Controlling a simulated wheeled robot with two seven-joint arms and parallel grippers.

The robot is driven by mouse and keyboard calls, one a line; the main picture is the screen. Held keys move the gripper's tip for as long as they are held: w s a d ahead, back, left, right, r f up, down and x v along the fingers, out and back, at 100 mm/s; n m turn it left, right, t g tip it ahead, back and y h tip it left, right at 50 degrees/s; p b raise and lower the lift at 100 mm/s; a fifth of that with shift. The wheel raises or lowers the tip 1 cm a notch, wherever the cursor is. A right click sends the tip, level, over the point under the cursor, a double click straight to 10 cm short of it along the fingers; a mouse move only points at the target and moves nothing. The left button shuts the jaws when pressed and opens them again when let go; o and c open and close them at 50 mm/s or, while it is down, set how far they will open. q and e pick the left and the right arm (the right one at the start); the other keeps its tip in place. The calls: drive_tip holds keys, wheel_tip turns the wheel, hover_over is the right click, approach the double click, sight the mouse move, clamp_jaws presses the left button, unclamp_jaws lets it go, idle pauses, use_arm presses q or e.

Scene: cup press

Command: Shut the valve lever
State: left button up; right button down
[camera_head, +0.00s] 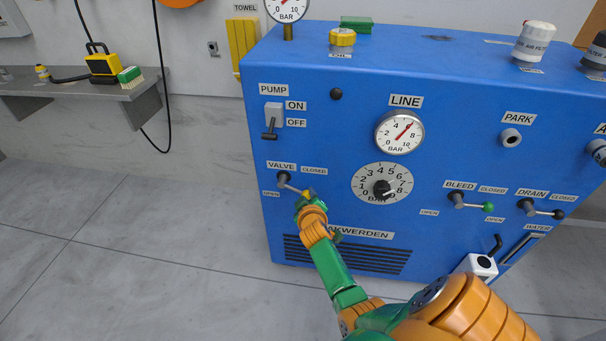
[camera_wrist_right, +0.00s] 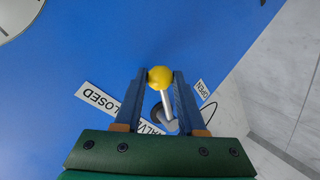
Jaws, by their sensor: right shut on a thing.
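The valve lever (camera_head: 293,187) is on the left of the blue machine's front, under a VALVE label. From its pivot it slopes down to the right, between the CLOSED label (camera_head: 314,170) at upper right and the OPEN label (camera_head: 271,194) at lower left. My right gripper (camera_head: 307,194) reaches it from below. In the wrist view, the blue fingers of my right gripper (camera_wrist_right: 160,76) are shut on the lever's yellow knob (camera_wrist_right: 160,77), one on each side. The lever's silver rod (camera_wrist_right: 166,106) runs down between them. My left gripper is not in view.
The pump switch (camera_head: 272,119) sits above the valve. A dial knob (camera_head: 382,189) is to its right, and the bleed lever (camera_head: 470,202) and drain lever (camera_head: 539,209) are further right. A grey shelf (camera_head: 75,92) stands at left. The floor left of the machine is clear.

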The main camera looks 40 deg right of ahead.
drive_tip(key=shift+s+d+r+n+g+h+p, duration=0.1)
drive_tip(key=shift+r+n+g+h+p, duration=0.25)
drive_tip(key=shift+r+n+g+p, duration=0.45)
drive_tip(key=shift+s+d+r+n+g+h+p, duration=0.1)
drive_tip(key=shift+r+n+g+h+p, duration=0.25)
drive_tip(key=shift+r+n+g+p, duration=0.35)
drive_tip(key=shift+r, duration=0.2)
drive_tip(key=c, duration=0.8)
unclamp_jaws()
drive_tip(key=shift+o, duration=0.2)
drive_tip(key=shift+s+a+r+t, duration=0.1)
drive_tip(key=shift+a+r+t, duration=0.15)
drive_tip(key=shift+t, duration=0.05)
drive_tip(key=p+v, duration=0.2)
drive_tip(key=v, duration=0.4)
drive_tip(key=shift+s+a, duration=0.15)
drive_tip(key=shift+a, duration=0.05)
